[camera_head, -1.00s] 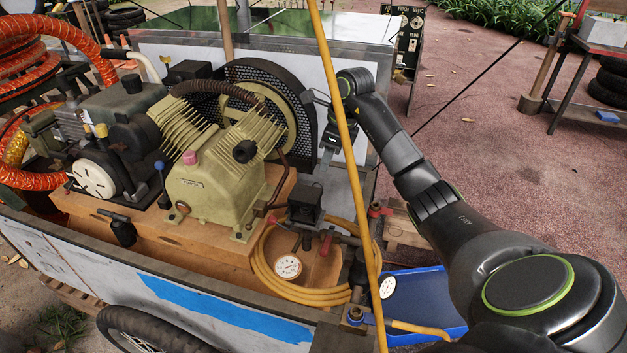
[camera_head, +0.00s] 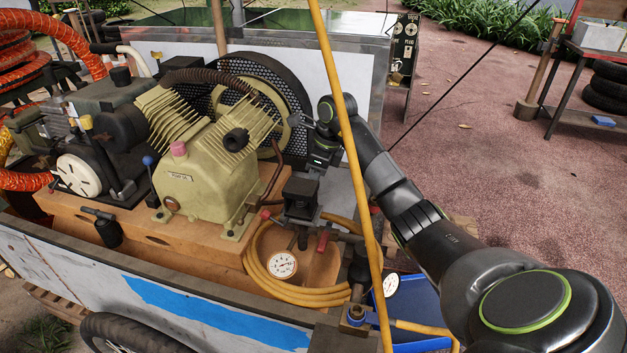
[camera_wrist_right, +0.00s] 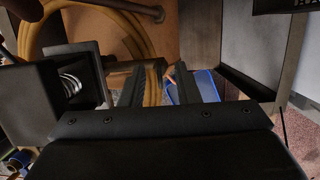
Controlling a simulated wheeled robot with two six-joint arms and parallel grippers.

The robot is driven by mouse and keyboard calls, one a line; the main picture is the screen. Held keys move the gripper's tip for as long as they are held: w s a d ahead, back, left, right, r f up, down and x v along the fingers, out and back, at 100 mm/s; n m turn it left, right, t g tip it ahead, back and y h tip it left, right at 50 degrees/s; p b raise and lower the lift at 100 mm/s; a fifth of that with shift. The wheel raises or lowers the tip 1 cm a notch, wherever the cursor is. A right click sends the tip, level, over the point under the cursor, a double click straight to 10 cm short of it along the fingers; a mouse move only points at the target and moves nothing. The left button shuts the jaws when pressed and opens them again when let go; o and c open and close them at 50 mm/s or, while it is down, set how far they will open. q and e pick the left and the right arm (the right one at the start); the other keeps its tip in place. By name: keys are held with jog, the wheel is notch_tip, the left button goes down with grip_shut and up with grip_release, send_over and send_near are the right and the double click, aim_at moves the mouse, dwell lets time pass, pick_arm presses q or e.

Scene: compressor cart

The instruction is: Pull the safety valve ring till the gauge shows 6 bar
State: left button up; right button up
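A round white gauge (camera_head: 283,264) sits low in the cart beside the coiled yellow hose; its needle is too small to read. A second white gauge (camera_head: 391,285) is at the cart's right end. My right gripper (camera_head: 316,184) points down beside the black box (camera_head: 300,199) above the pipe fittings. In the right wrist view its two fingers (camera_wrist_right: 160,88) are apart, with a small orange-brown piece (camera_wrist_right: 170,74) seen beyond the gap. I cannot make out the safety valve ring. My left gripper is not in view.
The compressor (camera_head: 205,182) stands left of my right gripper, with the black mesh flywheel guard (camera_head: 303,103) behind. A slanting yellow pole (camera_head: 352,140) crosses in front of my right arm. A blue tray (camera_head: 418,302) lies beyond the cart's right end.

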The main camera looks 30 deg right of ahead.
grip_shut()
